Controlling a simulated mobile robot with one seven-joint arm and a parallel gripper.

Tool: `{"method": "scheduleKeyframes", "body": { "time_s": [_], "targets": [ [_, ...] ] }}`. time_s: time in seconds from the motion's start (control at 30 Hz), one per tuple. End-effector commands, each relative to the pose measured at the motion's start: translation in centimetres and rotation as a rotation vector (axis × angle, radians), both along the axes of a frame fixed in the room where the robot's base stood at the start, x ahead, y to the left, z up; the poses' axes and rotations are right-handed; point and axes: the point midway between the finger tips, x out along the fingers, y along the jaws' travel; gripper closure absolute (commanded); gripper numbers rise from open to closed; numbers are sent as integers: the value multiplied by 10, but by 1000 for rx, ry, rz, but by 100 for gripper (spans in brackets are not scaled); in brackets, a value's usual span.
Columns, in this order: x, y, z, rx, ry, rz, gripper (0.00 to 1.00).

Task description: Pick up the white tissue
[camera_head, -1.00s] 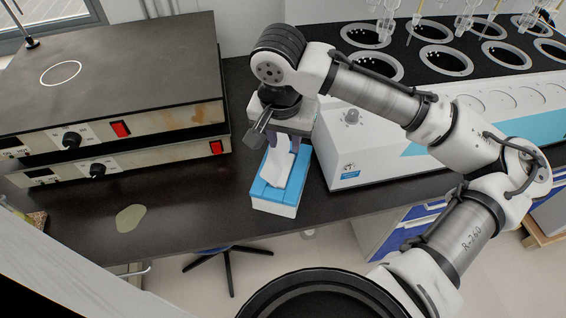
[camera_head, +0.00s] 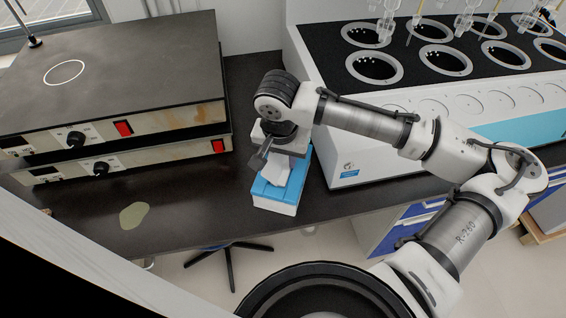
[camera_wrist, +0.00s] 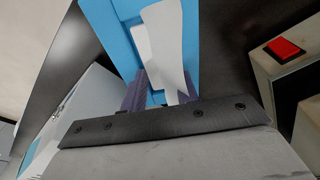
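The white tissue (camera_head: 278,176) sticks up from the top of a blue and white tissue box (camera_head: 274,201) on the black bench. My gripper (camera_head: 277,160) is right over the box, and its body hides the upper part of the tissue in the head view. In the wrist view the tissue (camera_wrist: 171,45) shows between the two purple fingers of my gripper (camera_wrist: 163,90). The fingers stand apart, one on each side of the tissue, with a gap between them. The blue box (camera_wrist: 101,22) lies beyond the fingers there.
A white multi-place distiller (camera_head: 345,140) stands right of the box. Two stacked hotplates (camera_head: 115,90) with red switches stand to the left. A pale spill (camera_head: 134,215) lies on the bench at the lower left. The bench between the hotplates and the box is clear.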

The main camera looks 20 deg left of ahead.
Motion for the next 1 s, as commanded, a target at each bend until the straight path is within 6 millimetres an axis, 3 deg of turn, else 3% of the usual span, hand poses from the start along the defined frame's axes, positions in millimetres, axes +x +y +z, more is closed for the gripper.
{"method": "scheduleKeyframes", "body": {
  "time_s": [0.03,0.2,0.67,0.87,1.0],
  "targets": [
    [0,0,0,0,0,0,77],
    [0,0,0,0,0,0,100],
    [0,0,5,0,-1,0,100],
    [0,1,28,2,-2,0,100],
    [0,1,64,3,-6,2,100]
  ]
}}
